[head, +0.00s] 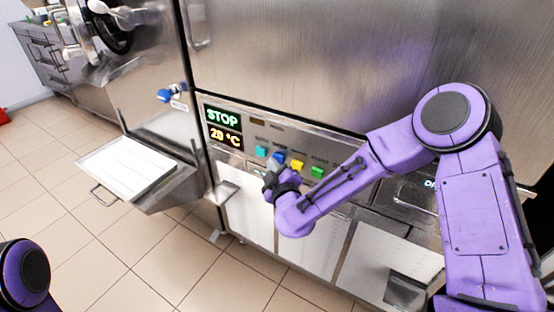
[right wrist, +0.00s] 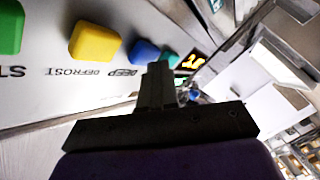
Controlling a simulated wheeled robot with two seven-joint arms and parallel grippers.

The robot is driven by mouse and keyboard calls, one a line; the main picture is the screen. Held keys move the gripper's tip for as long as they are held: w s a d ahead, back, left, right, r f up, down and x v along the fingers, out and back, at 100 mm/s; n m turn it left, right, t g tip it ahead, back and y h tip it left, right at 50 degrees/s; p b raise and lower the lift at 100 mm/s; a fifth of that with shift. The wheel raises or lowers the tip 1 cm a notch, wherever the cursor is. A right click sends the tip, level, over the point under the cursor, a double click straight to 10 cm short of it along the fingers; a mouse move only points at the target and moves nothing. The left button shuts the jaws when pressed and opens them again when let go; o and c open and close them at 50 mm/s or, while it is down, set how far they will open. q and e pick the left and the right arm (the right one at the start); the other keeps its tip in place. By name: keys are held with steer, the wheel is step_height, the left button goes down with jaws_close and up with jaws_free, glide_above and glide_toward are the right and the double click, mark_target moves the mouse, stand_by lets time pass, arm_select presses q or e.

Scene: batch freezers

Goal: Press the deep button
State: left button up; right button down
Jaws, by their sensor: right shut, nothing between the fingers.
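The deep button is the blue square one (head: 279,157) on the freezer's control panel. In the right wrist view the blue button (right wrist: 144,50) has the upside-down label DEEP beside it. My right gripper (head: 272,168) is shut and empty, just below the blue button in the head view. In the right wrist view its closed fingertips (right wrist: 158,68) point toward the gap between the blue and teal buttons. I cannot tell whether the fingertips touch the panel. My left gripper is out of view; only part of my left arm shows.
A teal button (head: 261,151) is left of the blue one; yellow (head: 297,166) and green (head: 317,172) buttons are right of it. The display (head: 223,127) reads STOP and 20 °C. A white-topped tray (head: 128,165) juts out at left. Tiled floor lies open in front.

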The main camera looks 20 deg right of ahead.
steer(key=shift+w+d, duration=0.25)
steer(key=shift+d, duration=0.05)
stand_by(0.4)
stand_by(0.3)
steer(key=shift+s+a, duration=0.6)
steer(key=shift+a, duration=0.1)
steer(key=s+a, duration=0.1)
steer(key=a, duration=0.1)
steer(key=s+a, duration=0.2)
steer(key=shift+p, duration=0.4)
stand_by(0.5)
